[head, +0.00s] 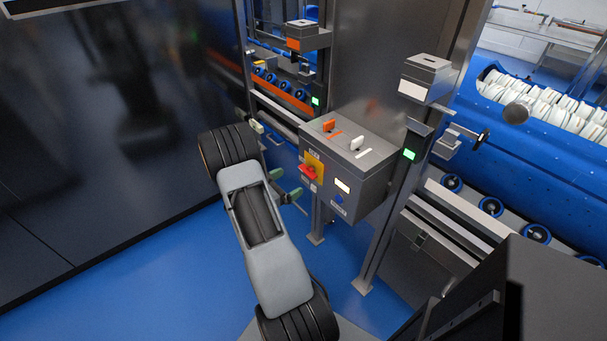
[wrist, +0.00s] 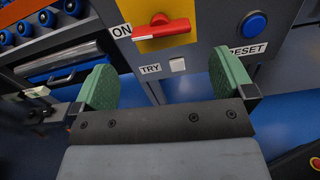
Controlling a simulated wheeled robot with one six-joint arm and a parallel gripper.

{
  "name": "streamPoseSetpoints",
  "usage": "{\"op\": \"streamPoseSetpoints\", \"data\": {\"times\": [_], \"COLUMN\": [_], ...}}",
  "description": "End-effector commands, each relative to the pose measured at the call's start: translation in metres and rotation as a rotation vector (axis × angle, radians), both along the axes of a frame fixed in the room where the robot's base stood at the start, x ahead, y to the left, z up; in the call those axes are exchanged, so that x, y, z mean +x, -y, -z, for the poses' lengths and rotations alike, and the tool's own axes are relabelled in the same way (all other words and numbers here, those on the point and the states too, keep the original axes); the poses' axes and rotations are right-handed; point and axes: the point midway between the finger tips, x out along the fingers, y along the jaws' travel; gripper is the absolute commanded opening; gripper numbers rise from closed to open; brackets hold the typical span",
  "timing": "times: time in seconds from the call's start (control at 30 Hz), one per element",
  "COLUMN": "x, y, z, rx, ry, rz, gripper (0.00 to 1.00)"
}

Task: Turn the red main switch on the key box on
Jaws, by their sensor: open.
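The key box (head: 372,160) is a grey metal box on a post in the middle of the head view. Its red main switch (head: 308,171) sits on a yellow plate (head: 315,159) on the front face. In the wrist view the red switch (wrist: 162,30) lies almost level, its left end beside the ON label (wrist: 122,30). I cannot tell which end is its pointer. My gripper (head: 286,184) is open and empty, just left of the box front. In the wrist view its green fingers (wrist: 166,84) are apart, below the switch and not touching it.
A blue button (wrist: 252,25) with a RESET label and a small pale TRY square (wrist: 178,65) are near the switch. An orange key and a white key (head: 357,143) stand on the box top. Rollers line the conveyor (head: 491,207) at right. Blue floor is clear at left.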

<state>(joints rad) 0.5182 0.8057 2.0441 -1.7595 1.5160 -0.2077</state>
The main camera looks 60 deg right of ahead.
Motion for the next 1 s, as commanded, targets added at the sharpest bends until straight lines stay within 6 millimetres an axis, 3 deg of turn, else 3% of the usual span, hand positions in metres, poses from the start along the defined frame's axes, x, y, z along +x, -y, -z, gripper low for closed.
{"op": "streamPoseSetpoints", "data": {"times": [0.2, 0.4, 0.9, 1.0], "x": [-0.013, -0.02, -0.023, -0.023], "y": [0.037, 0.058, 0.067, 0.067], "z": [0.0, 0.0, 0.0, 0.0], "rx": [0.0, 0.001, 0.002, 0.001], "ry": [0.0, 0.0, 0.0, 0.0], "rz": [0.004, 0.002, 0.0, 0.0], "gripper": [1.0, 1.0, 1.0, 0.9]}}
